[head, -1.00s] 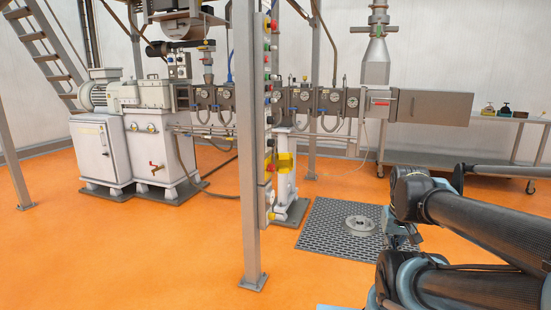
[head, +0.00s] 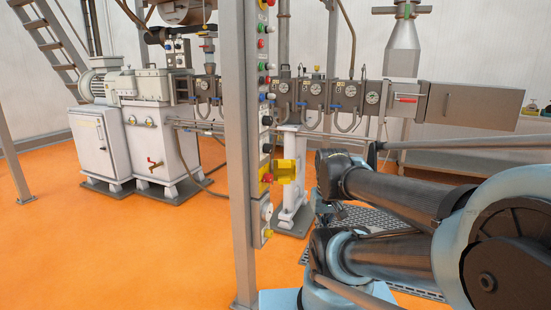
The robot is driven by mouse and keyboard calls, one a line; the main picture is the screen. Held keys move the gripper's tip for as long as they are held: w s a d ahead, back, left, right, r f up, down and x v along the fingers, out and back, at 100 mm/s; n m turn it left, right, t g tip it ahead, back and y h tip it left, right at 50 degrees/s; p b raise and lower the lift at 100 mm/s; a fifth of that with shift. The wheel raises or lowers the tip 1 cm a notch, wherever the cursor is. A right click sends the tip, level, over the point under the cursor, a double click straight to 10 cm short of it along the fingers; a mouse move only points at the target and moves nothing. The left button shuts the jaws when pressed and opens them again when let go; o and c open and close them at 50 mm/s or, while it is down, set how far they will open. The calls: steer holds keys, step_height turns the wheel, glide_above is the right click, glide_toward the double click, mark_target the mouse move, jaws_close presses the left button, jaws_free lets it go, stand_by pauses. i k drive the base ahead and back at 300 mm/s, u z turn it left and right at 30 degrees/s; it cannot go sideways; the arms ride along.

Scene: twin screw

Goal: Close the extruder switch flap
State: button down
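The yellow extruder switch flap (head: 286,171) is on the control panel strip fixed to the grey post. It stands out to the right of the strip and looks open. A yellow switch housing with a red part (head: 266,173) sits at its left. My arm is folded at the lower right, to the right of the flap and apart from it in the picture. A small dark part between the arm links (head: 338,211) may be my gripper. It is mostly hidden, and its fingers cannot be made out.
The grey post (head: 238,150) stands upright in front of the extruder (head: 330,95). More buttons (head: 262,43) line the panel strip. A white support pedestal (head: 295,165) is behind the flap. Orange floor (head: 200,265) is clear left of the post.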

mark_target(284, 171)
steer(key=z, duration=0.3)
steer(key=i, duration=1)
steer(key=z, duration=0.45)
